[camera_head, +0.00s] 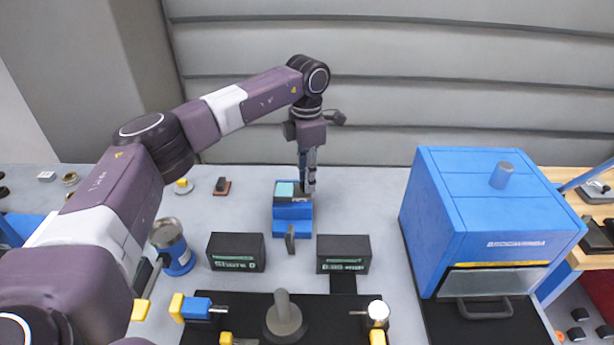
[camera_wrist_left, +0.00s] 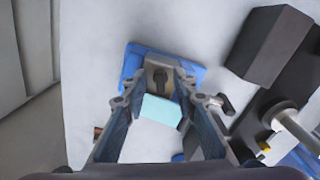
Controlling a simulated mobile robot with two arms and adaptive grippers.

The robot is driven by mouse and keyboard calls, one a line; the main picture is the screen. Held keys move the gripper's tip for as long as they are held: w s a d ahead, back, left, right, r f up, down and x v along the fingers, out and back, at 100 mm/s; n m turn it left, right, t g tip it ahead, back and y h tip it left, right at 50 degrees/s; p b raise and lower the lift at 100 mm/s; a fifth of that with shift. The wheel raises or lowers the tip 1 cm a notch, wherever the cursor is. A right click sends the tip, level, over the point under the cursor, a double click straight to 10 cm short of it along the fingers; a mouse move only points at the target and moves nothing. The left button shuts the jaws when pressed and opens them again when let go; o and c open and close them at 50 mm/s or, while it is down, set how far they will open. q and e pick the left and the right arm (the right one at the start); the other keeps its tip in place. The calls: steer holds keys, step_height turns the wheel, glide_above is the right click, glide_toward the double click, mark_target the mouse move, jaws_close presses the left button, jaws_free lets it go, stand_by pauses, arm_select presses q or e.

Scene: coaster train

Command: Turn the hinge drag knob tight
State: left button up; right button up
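A small blue device (camera_head: 292,228) with a pale teal panel (camera_head: 285,190) stands on the table in the middle. The wrist view shows its blue base (camera_wrist_left: 133,64), the teal panel (camera_wrist_left: 161,110) and a small dark knob-like part (camera_wrist_left: 160,77) on a grey face; I take this for the hinge drag knob. My left gripper (camera_head: 309,187) points straight down over the device. In the wrist view its fingers (camera_wrist_left: 160,88) are apart, one on each side of the dark part, with gaps showing. Contact cannot be made out. The right gripper is in neither view.
Two dark display boxes (camera_head: 237,252) (camera_head: 343,254) stand in front of the device, with a thin dark lever (camera_head: 290,239) between. A blue can (camera_head: 172,250) stands left, a large blue oven-like box (camera_head: 480,215) right. A black tray (camera_head: 345,316) with a grey post (camera_head: 284,318) lies nearer.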

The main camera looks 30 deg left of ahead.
arm_select(q)
step_height(320, 180, up, 12)
stand_by(0.6)
stand_by(0.4)
